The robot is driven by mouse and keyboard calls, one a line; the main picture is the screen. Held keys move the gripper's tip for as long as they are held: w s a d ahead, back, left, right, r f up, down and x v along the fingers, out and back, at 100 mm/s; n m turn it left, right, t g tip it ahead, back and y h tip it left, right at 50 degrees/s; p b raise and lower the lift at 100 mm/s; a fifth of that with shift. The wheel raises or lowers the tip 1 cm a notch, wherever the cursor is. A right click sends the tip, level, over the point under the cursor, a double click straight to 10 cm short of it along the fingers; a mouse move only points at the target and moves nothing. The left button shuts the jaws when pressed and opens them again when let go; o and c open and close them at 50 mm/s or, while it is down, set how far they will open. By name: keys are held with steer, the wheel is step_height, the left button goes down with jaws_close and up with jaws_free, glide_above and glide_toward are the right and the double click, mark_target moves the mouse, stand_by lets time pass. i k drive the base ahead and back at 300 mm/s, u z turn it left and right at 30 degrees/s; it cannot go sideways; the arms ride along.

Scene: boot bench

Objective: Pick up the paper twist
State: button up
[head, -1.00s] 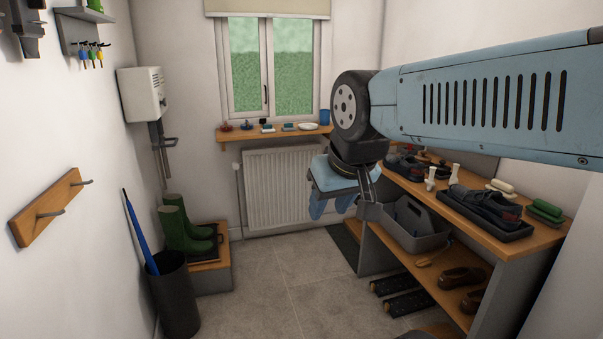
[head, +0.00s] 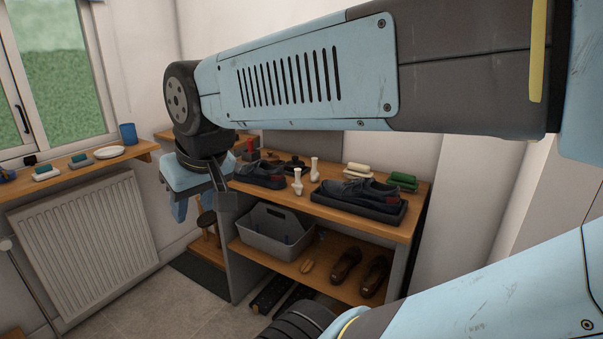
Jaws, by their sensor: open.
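Two small white waisted pieces stand upright on the bench's wooden top in the head view, between the dark shoes. One white piece (head: 297,182) is nearer and the other white piece (head: 314,170) is a little behind it. Either might be the paper twist; at this size I cannot tell. My gripper (head: 196,207) is open, pointing down, left of the bench top in the picture. It is apart from both white pieces. No object shows between its fingers, though part of the jaw is hard to see.
The bench top (head: 350,218) also carries dark shoes on a tray (head: 365,205) and green and cream blocks. A grey caddy (head: 272,240) and brown shoes (head: 346,264) are on the shelf below. A radiator (head: 85,235) and sill stand left.

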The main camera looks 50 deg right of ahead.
mark_target(314, 175)
steer(key=z, duration=0.4)
steer(key=i, duration=0.9)
steer(key=z, duration=0.75)
steer(key=i, duration=0.4)
steer(key=z, duration=0.25)
steer(key=k, duration=0.9)
steer(key=z, duration=0.2)
steer(key=i, duration=0.9)
steer(key=u, duration=0.1)
